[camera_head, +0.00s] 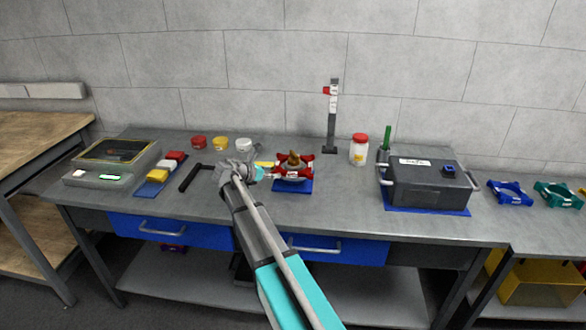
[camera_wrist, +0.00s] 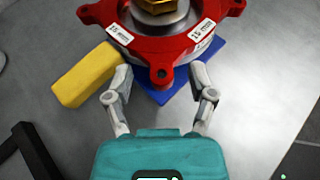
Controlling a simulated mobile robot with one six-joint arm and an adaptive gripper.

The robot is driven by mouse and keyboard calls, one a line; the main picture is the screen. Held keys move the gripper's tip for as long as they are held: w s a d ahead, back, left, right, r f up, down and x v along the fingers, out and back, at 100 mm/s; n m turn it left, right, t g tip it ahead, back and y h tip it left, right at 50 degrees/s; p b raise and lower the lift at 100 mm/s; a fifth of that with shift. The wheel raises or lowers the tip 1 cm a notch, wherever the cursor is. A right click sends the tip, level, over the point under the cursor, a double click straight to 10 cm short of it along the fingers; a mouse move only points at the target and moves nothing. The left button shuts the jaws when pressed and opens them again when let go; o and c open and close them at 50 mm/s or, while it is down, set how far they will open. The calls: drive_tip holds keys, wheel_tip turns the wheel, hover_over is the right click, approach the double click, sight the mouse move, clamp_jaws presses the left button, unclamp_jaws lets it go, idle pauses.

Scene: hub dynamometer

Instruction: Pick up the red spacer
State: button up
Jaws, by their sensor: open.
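The red spacer (camera_head: 292,175) is a lobed red ring with white labels on a blue mat (camera_head: 292,187) near the middle of the bench. In the wrist view the spacer (camera_wrist: 160,46) surrounds a silver round part with a brass nut (camera_wrist: 158,5) on top. My gripper (camera_head: 256,172) is at its left in the head view. In the wrist view my gripper (camera_wrist: 161,76) is open, its fingers on either side of the spacer's near lobe. I cannot tell whether they touch it.
A yellow block (camera_wrist: 88,74) lies close beside my left finger. A black handle-like bar (camera_head: 190,177) is left of my gripper. An upright post (camera_head: 332,115) and a red-lidded jar (camera_head: 359,149) stand behind right. A dark grey box (camera_head: 428,187) stands further right.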

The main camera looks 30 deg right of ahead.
drive_tip(key=shift+w+d+f, duration=0.1)
drive_tip(key=shift+d, duration=0.15)
drive_tip(key=shift+c, duration=0.2)
clamp_jaws()
idle(0.3)
